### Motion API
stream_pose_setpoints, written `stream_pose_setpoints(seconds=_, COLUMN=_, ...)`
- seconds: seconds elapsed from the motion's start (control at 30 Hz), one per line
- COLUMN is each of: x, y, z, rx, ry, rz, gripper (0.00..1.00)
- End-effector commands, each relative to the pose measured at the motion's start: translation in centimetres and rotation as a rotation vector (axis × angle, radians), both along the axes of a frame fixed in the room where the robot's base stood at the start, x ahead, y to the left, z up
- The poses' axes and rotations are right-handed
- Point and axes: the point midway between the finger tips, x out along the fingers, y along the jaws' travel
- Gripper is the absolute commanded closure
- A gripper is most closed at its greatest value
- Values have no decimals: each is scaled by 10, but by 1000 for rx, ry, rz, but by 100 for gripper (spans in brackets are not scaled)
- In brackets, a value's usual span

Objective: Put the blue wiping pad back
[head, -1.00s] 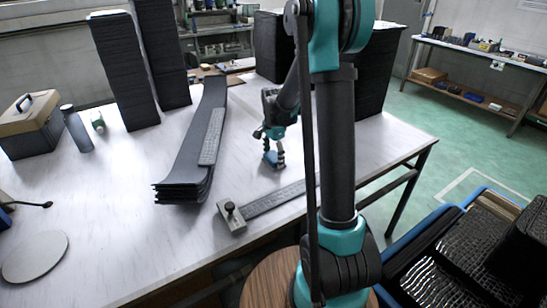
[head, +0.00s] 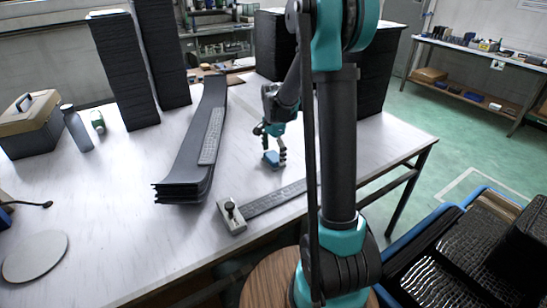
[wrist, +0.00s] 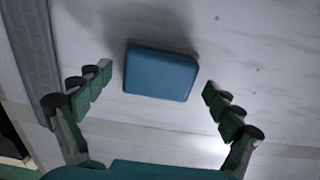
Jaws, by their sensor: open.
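The blue wiping pad (head: 271,159) lies on the white table, right of the stack of long dark panels. In the wrist view the pad (wrist: 160,73) shows as a rounded block just ahead of the fingertips. My gripper (head: 275,150) is over the table at the pad. In the wrist view my gripper (wrist: 157,88) is open, with one finger on each side of the pad and a clear gap to both. Nothing is held. The head view partly hides the pad behind a finger.
Dark curved panels (head: 190,165) with a grey ruler (head: 211,137) on top lie to the left. A clamp block (head: 231,215) with a long bar is in front. Tall dark stacks (head: 125,75) stand behind. A grey disc (head: 35,256) lies front left.

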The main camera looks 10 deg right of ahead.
Motion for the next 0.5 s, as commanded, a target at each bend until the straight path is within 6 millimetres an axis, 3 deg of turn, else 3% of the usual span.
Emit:
stream_pose_setpoints(seconds=0.3, x=-1, y=0, z=63, rx=0, ry=0, rz=0, gripper=8)
stream_pose_setpoints(seconds=0.5, x=0, y=0, z=94, rx=0, ry=0, rz=0, gripper=8)
